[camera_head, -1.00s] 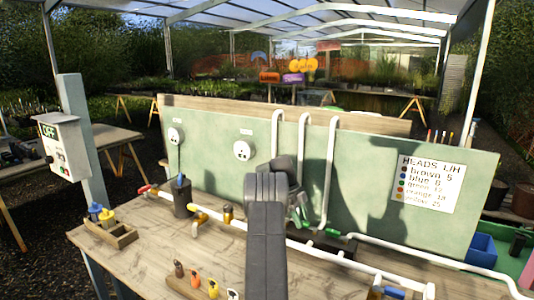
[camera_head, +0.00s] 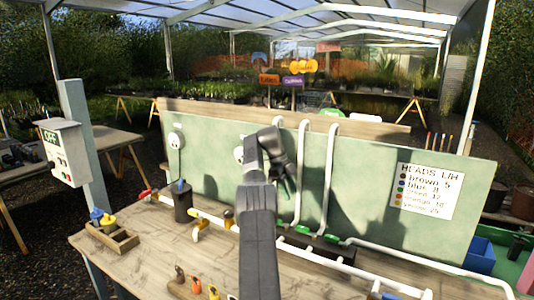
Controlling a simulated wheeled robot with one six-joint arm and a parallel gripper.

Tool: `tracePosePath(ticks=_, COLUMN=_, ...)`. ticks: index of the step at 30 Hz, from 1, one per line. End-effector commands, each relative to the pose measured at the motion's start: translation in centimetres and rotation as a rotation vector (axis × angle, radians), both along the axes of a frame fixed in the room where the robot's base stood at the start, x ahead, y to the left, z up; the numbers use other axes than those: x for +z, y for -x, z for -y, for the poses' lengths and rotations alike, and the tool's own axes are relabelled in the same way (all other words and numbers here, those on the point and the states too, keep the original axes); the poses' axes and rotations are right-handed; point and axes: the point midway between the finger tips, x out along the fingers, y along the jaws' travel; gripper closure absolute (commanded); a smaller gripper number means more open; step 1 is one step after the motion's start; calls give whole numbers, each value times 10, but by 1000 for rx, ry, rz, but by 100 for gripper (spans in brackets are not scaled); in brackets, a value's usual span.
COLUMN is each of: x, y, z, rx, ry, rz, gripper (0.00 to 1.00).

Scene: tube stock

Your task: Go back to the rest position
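My arm rises from the bottom middle of the view and bends over at the top. My gripper (camera_head: 288,186) hangs at its far end, in front of the green back panel (camera_head: 370,185) and above the bench. It is small and dark, and a trace of green shows at its tip. I cannot tell whether that is part of the gripper or something behind it, nor whether the fingers are open or shut.
White pipes (camera_head: 331,175) with green valves (camera_head: 303,230) stand close to the gripper. On the wooden bench (camera_head: 150,255) are a dark cup (camera_head: 183,205), a wooden tray (camera_head: 122,240) with blue and yellow pieces, and several coloured heads (camera_head: 196,287). A control box (camera_head: 64,152) stands left.

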Motion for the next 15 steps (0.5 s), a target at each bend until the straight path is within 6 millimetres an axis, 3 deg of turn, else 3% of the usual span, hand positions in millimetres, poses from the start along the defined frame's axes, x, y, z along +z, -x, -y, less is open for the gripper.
tracePosePath(ticks=6, x=-32, y=6, z=10, rx=-1, ry=0, rz=-3, gripper=62)
tracePosePath(ticks=15, x=-64, y=14, z=22, rx=-1, ry=0, rz=-5, gripper=62)
